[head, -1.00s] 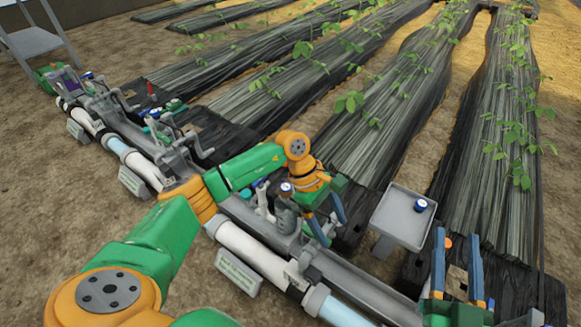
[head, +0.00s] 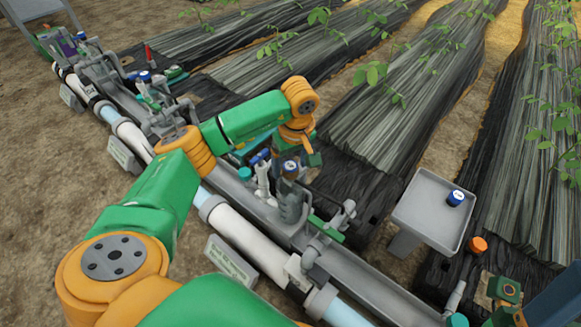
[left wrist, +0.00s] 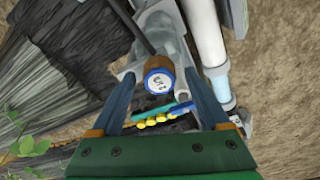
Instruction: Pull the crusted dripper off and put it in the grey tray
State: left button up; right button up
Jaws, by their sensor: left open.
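A dripper with a brown, rough body and a white, blue-rimmed cap (left wrist: 158,82) stands on a grey fitting in the left wrist view. It also shows by my left gripper in the head view (head: 290,167). My left gripper (left wrist: 157,77) is open, its two blue fingers on either side of the dripper, with gaps visible. In the head view its fingers are mostly hidden. The grey tray (head: 408,213) stands to the right and holds a blue item with a white top (head: 455,198). My right gripper (head: 520,298) is partly cut off at the lower right; its jaws are unclear.
A long grey rail (head: 385,290) and white pipe (head: 240,240) run diagonally below the left arm. A green-handled valve (head: 328,230) stands right of the dripper. An orange cap (head: 478,244) is beside the tray. Black-covered plant rows (head: 340,130) lie behind.

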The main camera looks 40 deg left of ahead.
pick_arm(q)
jog(key=shift+f, duration=0.4)
grip_shut()
jog(key=shift+r, duration=0.2)
jog(key=shift+r+p, duration=1.45)
jog(key=shift+p, duration=0.2)
